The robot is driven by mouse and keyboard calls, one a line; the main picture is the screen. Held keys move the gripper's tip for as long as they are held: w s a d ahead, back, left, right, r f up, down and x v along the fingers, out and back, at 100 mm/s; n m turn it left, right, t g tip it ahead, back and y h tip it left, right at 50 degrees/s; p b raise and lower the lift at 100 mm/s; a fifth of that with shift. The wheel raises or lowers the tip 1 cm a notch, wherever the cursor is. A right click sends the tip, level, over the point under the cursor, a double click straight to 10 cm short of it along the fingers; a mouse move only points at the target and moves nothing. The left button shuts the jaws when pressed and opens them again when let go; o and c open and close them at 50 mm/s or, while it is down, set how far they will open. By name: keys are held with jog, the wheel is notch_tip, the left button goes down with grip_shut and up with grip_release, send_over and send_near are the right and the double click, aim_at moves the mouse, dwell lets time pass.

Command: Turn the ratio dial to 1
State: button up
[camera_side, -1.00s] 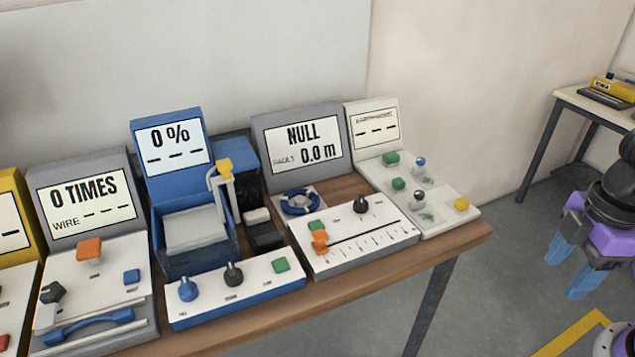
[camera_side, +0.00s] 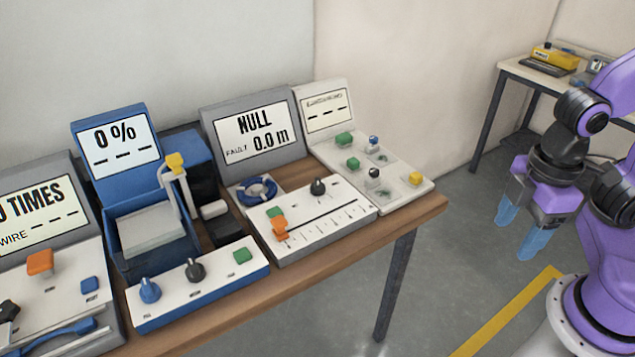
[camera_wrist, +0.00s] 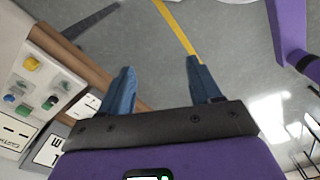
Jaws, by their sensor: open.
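No label reading "ratio" is legible, so I cannot tell which knob is the ratio dial. A black knob (camera_side: 318,187) stands on the white panel of the grey unit (camera_side: 253,130) whose screen reads NULL, fault 0.0 m. The blue unit (camera_side: 113,112) carries a blue knob (camera_side: 149,290) and a dark knob (camera_side: 195,270) on its front strip. My gripper (camera_side: 520,228) is open and empty, pointing down over the floor right of the bench, well apart from all the knobs. In the wrist view its blue fingers (camera_wrist: 160,70) are spread with only floor between them.
The wooden bench (camera_side: 413,212) holds several units in a row. An orange slider (camera_side: 280,229) and green button (camera_side: 274,212) are on the NULL unit. A white panel with small knobs (camera_side: 386,178) is at the right end. A side table (camera_side: 515,68) stands behind.

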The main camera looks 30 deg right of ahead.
jog(key=w+a+r+m, duration=0.3)
jog(key=w+a+m, duration=0.3)
jog(key=w, duration=0.5)
jog(key=m, duration=1.4)
send_over(318, 181)
jog(key=f, duration=0.1)
notch_tip(318, 181, down, 17)
jog(key=shift+f, duration=0.1)
jog(key=c, duration=1.1)
